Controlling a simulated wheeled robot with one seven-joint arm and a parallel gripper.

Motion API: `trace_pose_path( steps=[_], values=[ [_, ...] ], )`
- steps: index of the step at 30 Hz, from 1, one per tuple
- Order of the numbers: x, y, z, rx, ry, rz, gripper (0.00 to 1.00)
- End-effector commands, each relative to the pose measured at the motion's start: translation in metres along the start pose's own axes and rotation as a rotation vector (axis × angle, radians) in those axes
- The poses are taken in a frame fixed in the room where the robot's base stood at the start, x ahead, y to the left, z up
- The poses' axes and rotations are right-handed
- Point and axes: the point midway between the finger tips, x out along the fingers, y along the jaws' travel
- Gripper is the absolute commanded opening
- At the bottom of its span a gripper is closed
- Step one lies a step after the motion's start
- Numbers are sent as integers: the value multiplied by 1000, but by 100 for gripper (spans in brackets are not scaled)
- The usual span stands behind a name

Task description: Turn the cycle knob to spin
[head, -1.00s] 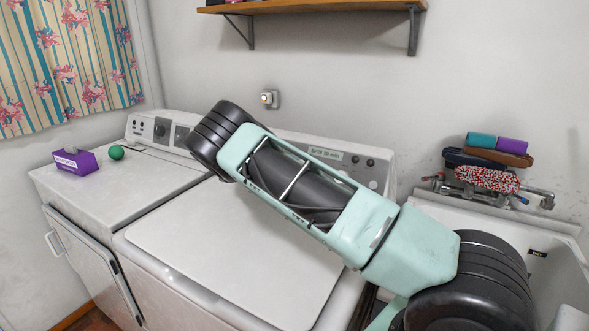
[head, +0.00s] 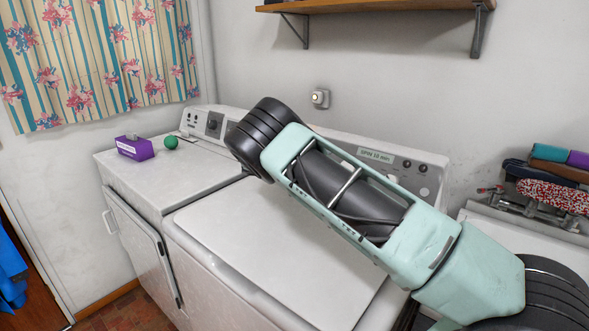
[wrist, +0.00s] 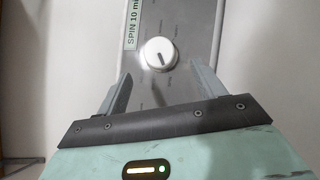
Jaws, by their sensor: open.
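The cycle knob (wrist: 159,54) is round and white with a dark pointer line, on the washer's grey panel (wrist: 186,30) in the wrist view. A green "SPIN 10 min" label (wrist: 132,22) lies beside it at upper left. My gripper (wrist: 160,70) is open; its two fingers are apart, one on each side below the knob, with no visible contact. In the head view, my arm crosses in front of the washer panel and hides the knob and gripper; the label (head: 377,157) shows above the arm.
A second machine (head: 150,170) stands left of the washer lid (head: 270,235), with a purple box (head: 135,148) and green ball (head: 171,142) on top. A shelf (head: 375,5) hangs above. Folded cloths (head: 553,190) lie over taps at right.

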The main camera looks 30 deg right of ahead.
Motion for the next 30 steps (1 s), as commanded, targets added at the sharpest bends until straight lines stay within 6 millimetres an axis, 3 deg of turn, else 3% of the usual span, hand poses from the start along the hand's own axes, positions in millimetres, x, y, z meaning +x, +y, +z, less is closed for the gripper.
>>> trace_pose_path(
  steps=[6, 13, 19, 30],
  values=[
    [-52, -2, -2, 1, 4, 0, 69],
    [-90, -1, -1, 1, 1, 1, 69],
    [-104, 0, 0, -1, 1, 1, 69],
    [-105, 0, 0, -1, 0, 0, 69]
  ],
)
